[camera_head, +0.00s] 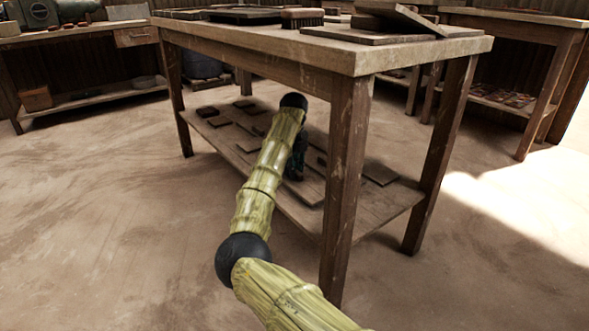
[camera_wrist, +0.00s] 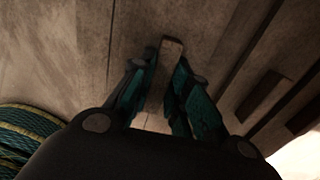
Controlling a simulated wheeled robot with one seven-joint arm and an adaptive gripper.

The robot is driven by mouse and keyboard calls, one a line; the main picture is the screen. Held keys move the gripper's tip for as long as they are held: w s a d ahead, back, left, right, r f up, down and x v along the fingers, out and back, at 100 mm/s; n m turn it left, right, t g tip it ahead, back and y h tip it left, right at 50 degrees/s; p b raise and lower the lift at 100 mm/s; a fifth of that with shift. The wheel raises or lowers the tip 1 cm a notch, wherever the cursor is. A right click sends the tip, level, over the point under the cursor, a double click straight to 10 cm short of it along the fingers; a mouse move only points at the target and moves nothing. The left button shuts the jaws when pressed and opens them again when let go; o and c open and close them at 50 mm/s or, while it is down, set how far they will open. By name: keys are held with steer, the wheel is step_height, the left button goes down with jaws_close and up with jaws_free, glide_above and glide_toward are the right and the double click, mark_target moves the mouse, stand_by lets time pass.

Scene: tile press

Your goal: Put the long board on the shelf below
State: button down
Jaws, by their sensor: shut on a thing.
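My gripper (camera_wrist: 163,75) is shut on a narrow wooden board, taken to be the long board (camera_wrist: 172,47); its end shows between and just beyond the green fingers in the wrist view. In the head view my gripper (camera_head: 297,162) is under the table top, just above the lower shelf (camera_head: 375,212), partly hidden by my own arm. The arm and gripper hide most of the held board there, and I cannot tell whether it touches the shelf.
Several flat boards and small dark pieces (camera_head: 207,111) lie on the lower shelf. The table top (camera_head: 270,45) is overhead and a table leg (camera_head: 345,190) stands right of my arm. More boards (camera_head: 400,20) lie on top. The floor in front is clear.

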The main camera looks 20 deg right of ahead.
steer(key=shift+f, duration=0.3)
steer(key=c, duration=1.4)
jaws_free()
steer(key=shift+o, duration=0.2)
steer(key=shift+r, duration=0.15)
steer(key=shift+r+p, duration=2.35)
steer(key=shift+r, duration=1.85)
